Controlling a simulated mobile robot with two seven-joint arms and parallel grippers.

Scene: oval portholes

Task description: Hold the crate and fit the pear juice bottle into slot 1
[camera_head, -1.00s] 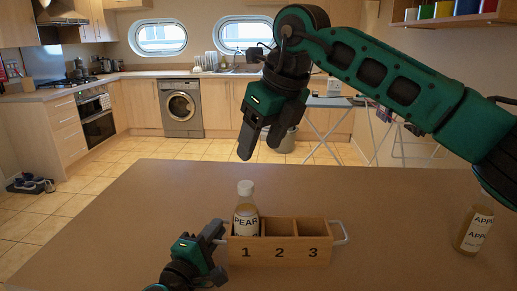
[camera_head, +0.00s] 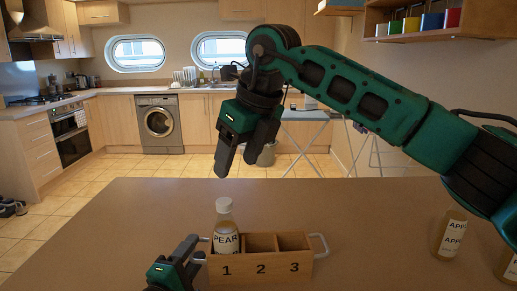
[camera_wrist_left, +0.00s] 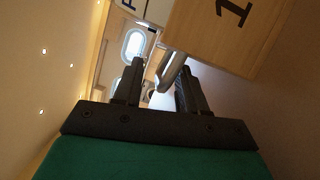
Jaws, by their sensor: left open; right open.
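The wooden crate (camera_head: 262,268) stands on the table, its front marked 1, 2 and 3, with a metal handle at each end. The pear juice bottle (camera_head: 226,238), white-capped and labelled PEAR, stands upright in slot 1; slots 2 and 3 look empty. My left gripper (camera_head: 197,250) is open at the crate's left handle. In the left wrist view the handle (camera_wrist_left: 170,70) lies by the gap between the open fingers (camera_wrist_left: 157,80), beside the crate's end (camera_wrist_left: 215,35). My right gripper (camera_head: 235,160) is open and empty, in the air above and behind the bottle.
An APPLE-labelled bottle (camera_head: 449,234) stands on the table (camera_head: 370,220) at the right. Another bottle (camera_head: 510,265) is cut off by the right edge. The table between the crate and these bottles is clear.

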